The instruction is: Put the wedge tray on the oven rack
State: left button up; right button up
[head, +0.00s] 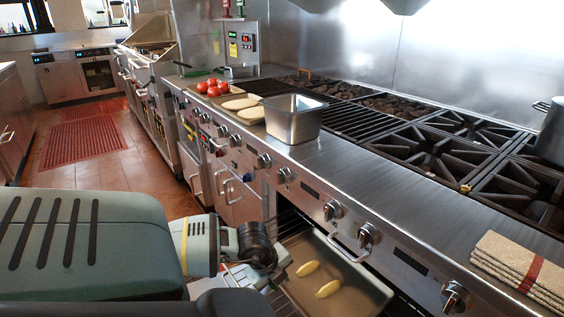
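The wedge tray (352,288) is a shallow grey-brown tray at the bottom centre of the head view. Two pale yellow wedges (307,268) lie on it, apart from each other. The tray is low at the oven front, below the counter edge. Wire bars of the oven rack (290,222) show behind and beside it; I cannot tell whether the tray rests fully on them. My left gripper (268,276) is at the tray's left edge. Its fingers are small and partly hidden by the dark wrist, so its grip is unclear. My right gripper is not in view.
The steel counter front with knobs (366,235) overhangs the tray. A steel pan (295,118), tomatoes (212,87) and flat bread (240,104) stand on the counter. A folded towel (522,268) lies at right, below burner grates (440,152). The floor aisle at left is clear.

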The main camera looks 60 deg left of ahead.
pick_arm(q)
jog(key=p+v, duration=0.1)
jog(key=v, duration=0.4)
jog(key=s+d+f+n+t+h, duration=0.1)
jog(key=s+d+n+t+h, duration=0.25)
jog(key=d, duration=0.75)
jog(key=s+d+f+n+t+h, duration=0.15)
jog(key=s+d+t+h, duration=0.35)
jog(key=d, duration=0.6)
jog(key=s+d+f+n+g+y, duration=0.2)
jog(key=s+f+n, duration=0.3)
jog(key=s, duration=0.3)
jog(key=s+d+f+n+g+y, duration=0.3)
jog(key=s+f+n+g+y, duration=0.1)
jog(key=s+f, duration=0.3)
jog(key=shift+s+d+f+n, duration=0.3)
jog(key=shift+s+f+n, duration=0.15)
jog(key=shift+s, duration=0.75)
